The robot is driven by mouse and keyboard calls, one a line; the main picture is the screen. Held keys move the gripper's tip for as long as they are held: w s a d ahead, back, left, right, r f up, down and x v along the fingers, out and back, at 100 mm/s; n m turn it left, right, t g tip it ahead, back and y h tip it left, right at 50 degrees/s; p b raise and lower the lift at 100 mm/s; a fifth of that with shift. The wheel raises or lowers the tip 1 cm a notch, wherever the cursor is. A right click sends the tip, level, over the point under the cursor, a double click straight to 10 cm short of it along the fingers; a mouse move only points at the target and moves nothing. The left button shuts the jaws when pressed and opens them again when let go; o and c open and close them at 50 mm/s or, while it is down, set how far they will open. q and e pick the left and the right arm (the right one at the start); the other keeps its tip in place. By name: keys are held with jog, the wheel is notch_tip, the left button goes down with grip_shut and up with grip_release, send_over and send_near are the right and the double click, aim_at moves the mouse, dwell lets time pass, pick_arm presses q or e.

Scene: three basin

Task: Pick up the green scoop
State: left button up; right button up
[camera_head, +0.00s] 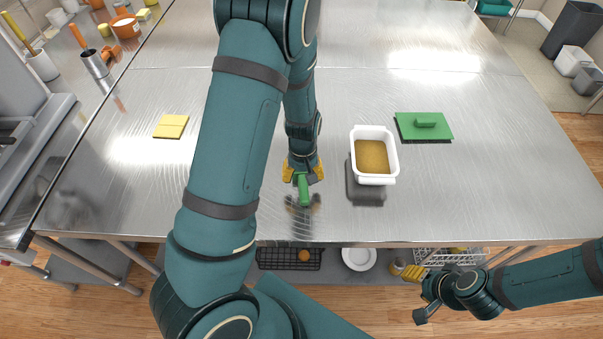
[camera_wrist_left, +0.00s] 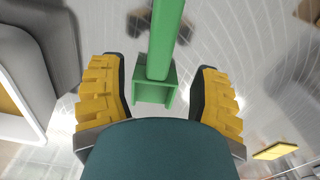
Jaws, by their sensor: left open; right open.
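The green scoop (camera_head: 304,192) is at the front middle of the metal table. In the left wrist view the scoop (camera_wrist_left: 165,55) lies between the two yellow fingers, its handle pointing up the picture. My left gripper (camera_head: 303,172) is open around it, with a visible gap between the scoop and each finger pad. My right gripper (camera_head: 427,316) is open and empty, low at the right, beyond the table's front edge.
A white tub (camera_head: 391,176) of brownish-yellow contents stands right of the scoop, with a dark grey object (camera_head: 366,193) at its front. A yellow sponge (camera_head: 171,126) lies left. The right table side is clear.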

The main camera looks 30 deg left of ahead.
aim_at(303, 182)
pick_arm(q)
notch_tip(303, 182, down, 5)
jog(key=shift+r, duration=0.2)
grip_shut()
